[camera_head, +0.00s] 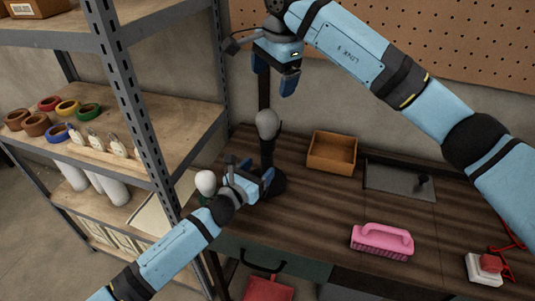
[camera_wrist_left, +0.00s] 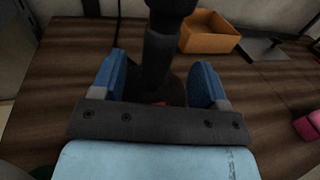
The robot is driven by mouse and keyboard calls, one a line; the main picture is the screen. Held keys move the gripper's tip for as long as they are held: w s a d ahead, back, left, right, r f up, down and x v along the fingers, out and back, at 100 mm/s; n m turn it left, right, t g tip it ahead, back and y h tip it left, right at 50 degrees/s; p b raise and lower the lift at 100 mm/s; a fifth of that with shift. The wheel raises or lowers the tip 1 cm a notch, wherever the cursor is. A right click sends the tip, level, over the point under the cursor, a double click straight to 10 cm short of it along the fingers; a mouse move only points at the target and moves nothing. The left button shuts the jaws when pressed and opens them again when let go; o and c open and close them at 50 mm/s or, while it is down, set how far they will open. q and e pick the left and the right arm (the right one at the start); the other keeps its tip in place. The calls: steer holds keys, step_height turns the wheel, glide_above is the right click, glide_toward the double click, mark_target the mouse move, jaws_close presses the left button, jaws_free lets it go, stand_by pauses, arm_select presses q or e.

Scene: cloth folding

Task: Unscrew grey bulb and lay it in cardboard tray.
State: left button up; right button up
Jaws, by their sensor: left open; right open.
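The grey bulb (camera_head: 268,124) sits upright at the top of a black lamp stand (camera_head: 267,155) on the workbench. My left gripper (camera_head: 260,180) is open low at the stand. In the left wrist view the dark post (camera_wrist_left: 158,60) shows between its two blue fingers (camera_wrist_left: 160,85), with gaps at the sides. My right gripper (camera_head: 276,75) is open and empty above the bulb, apart from it. The cardboard tray (camera_head: 332,167) stands to the right of the lamp and looks empty; it also shows in the left wrist view (camera_wrist_left: 205,45).
A white bulb (camera_head: 206,183) stands left of my left gripper. A pink brush (camera_head: 382,241), a grey plate (camera_head: 400,176) and a red-and-white switch box (camera_head: 485,268) lie to the right. Shelves (camera_head: 150,160) with tape rolls border the left. The bench middle is clear.

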mark_target(264, 163)
arm_select(q)
steer(key=shift+x, duration=2.6)
jaws_close()
